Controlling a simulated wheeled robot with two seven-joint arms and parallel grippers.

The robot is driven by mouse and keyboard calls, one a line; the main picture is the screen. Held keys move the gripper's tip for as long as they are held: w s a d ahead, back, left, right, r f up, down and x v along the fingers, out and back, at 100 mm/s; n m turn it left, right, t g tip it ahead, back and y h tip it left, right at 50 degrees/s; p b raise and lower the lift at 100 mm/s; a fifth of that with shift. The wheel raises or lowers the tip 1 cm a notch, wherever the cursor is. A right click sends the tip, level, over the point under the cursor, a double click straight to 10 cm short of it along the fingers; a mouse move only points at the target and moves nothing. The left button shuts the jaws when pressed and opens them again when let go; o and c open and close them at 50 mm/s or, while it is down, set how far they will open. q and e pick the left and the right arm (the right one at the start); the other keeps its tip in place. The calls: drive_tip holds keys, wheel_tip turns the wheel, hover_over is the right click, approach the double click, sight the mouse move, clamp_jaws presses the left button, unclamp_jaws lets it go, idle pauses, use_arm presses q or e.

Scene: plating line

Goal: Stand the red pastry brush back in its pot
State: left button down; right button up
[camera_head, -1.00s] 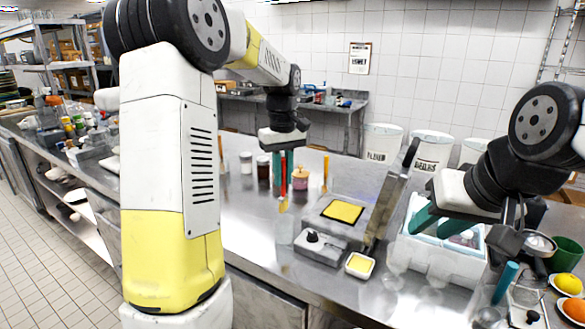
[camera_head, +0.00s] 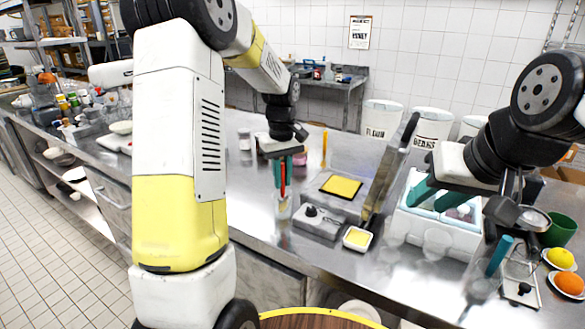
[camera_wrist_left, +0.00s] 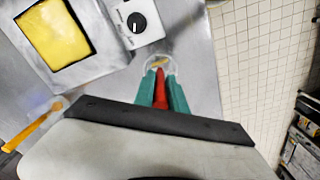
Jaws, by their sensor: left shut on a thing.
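The red pastry brush (camera_head: 284,180) hangs upright, bristles down, in my left gripper (camera_head: 281,172). The gripper's teal fingers are shut on its red handle. A clear glass pot (camera_head: 283,213) stands on the steel counter directly below, and the pale bristles appear at or just inside its mouth. In the left wrist view the brush (camera_wrist_left: 160,88) lies between the fingers (camera_wrist_left: 161,95), its tip within the ring of the pot's rim (camera_wrist_left: 147,66). How deep the tip sits is hard to tell. My right gripper (camera_head: 440,197) is open over a white tub at the right.
A grey appliance with a yellow plate (camera_head: 341,187) and a knobbed control box (camera_head: 317,222) stand right of the pot. A small dish of yellow (camera_head: 357,239) sits nearer the counter edge. An orange stick (camera_head: 324,150) stands behind. A round wooden top (camera_head: 315,322) is in front.

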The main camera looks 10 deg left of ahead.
use_arm(q)
drive_tip(key=shift+f, duration=0.1)
drive_tip(key=c, duration=1.3)
unclamp_jaws()
wheel_tip(320, 180, up, 8)
drive_tip(key=shift+f, duration=0.2)
drive_tip(key=shift+r, duration=0.1)
